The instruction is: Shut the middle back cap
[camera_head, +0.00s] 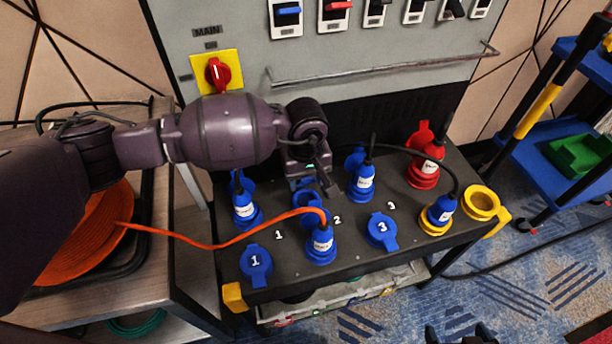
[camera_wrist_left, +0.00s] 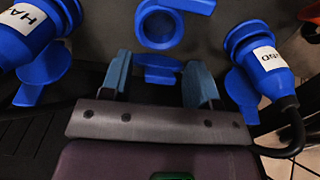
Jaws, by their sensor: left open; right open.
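The middle back socket (camera_head: 308,206) is a blue ring on the black panel in the head view. It also shows as an open ring (camera_wrist_left: 160,24) in the left wrist view. Its blue cap (camera_wrist_left: 157,69) appears as a raised, thin shape behind the ring and between my left fingers; I cannot tell whether they touch it. In the head view my left gripper (camera_head: 312,182) hangs over the back row and partly hides the cap. In the left wrist view the same gripper (camera_wrist_left: 158,85) is open. My right gripper (camera_head: 460,335) shows only as dark tips at the bottom edge.
Blue plugs (camera_head: 245,210) (camera_head: 363,183) stand either side of the middle back socket. An orange-cabled plug (camera_head: 321,244) stands in front. Caps 1 (camera_head: 256,264) and 3 (camera_head: 382,229) are shut. A metal rail (camera_head: 380,67) crosses the cabinet behind.

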